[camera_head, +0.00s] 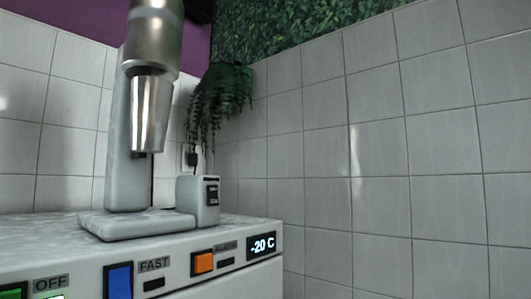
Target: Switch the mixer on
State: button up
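The mixer has a pale upright column (127,170) on a flat base (135,224). Its metal head (152,38) is at the top, cut off by the frame's upper edge. A tapered metal cup (151,112) hangs upright under the head, above the base. At the right of the base is a small pale box (197,203) with a black switch (212,193) on its face. The switch is too small to tell its position. My gripper is not in view.
The mixer stands on a white freezer top (245,220). The freezer front has a blue FAST button (119,281), an orange button (202,263) and a display (262,245) reading -20 C. A hanging plant (222,92) and a wall plug (191,158) are behind. Tiled walls close the corner.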

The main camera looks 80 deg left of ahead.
aim_at(211, 190)
jog(key=u, duration=3.35)
